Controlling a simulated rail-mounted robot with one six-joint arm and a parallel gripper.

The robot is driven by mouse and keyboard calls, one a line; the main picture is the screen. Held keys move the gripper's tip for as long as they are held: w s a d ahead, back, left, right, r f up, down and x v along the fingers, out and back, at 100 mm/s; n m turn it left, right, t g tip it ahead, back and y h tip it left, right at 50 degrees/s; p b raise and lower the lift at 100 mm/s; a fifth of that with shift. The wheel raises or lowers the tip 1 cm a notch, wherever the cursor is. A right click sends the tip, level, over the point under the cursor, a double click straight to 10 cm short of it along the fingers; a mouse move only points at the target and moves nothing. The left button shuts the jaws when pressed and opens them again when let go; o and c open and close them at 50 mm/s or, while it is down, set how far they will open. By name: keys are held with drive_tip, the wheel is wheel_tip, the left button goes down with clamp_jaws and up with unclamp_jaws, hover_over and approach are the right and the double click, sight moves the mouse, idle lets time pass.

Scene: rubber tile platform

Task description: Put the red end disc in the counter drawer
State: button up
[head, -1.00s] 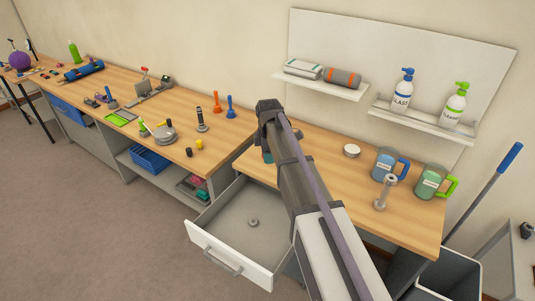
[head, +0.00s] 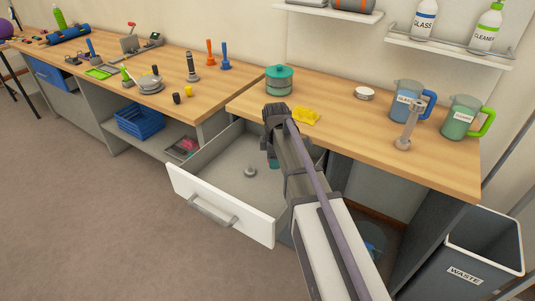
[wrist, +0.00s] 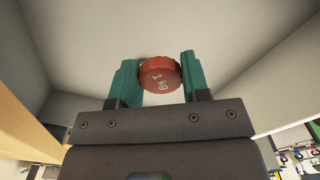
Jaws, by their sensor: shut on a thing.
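The red end disc (wrist: 160,75), marked "1 kg", is held between the two teal fingers of my gripper (wrist: 160,80) in the wrist view. In the head view my gripper (head: 273,163) points down at the right part of the open counter drawer (head: 222,206), and my arm hides the disc there. The drawer is pulled out, with a white front and a grey interior. A small grey disc (head: 250,172) lies on its floor, left of my gripper. Pale drawer surfaces surround the disc in the wrist view; its exact height above the floor is unclear.
The wooden counter (head: 350,130) above the drawer bears a teal canister (head: 279,82), a yellow cloth (head: 306,116), a white round lid (head: 364,94), two jugs and a grey dumbbell-like bar (head: 408,126). A waste bin (head: 465,275) stands at the right. The drawer's left part is mostly clear.

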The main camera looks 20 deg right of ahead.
sight(276, 184)
drive_tip(key=shift+s+d+f, duration=0.1)
drive_tip(key=shift+s+f, duration=0.1)
drive_tip(key=shift+f, duration=0.3)
drive_tip(key=shift+s+f, duration=0.2)
drive_tip(key=shift+f, duration=0.25)
drive_tip(key=shift+s+m, duration=0.15)
drive_tip(key=shift+m, duration=0.15)
drive_tip(key=shift+r, duration=0.15)
wheel_tip(276, 184, down, 6)
drive_tip(key=b, duration=0.6)
drive_tip(key=shift+f+b, duration=0.45)
drive_tip(key=shift+b, duration=0.1)
drive_tip(key=o, duration=1.1)
wheel_tip(276, 184, up, 7)
drive_tip(key=p, duration=0.7)
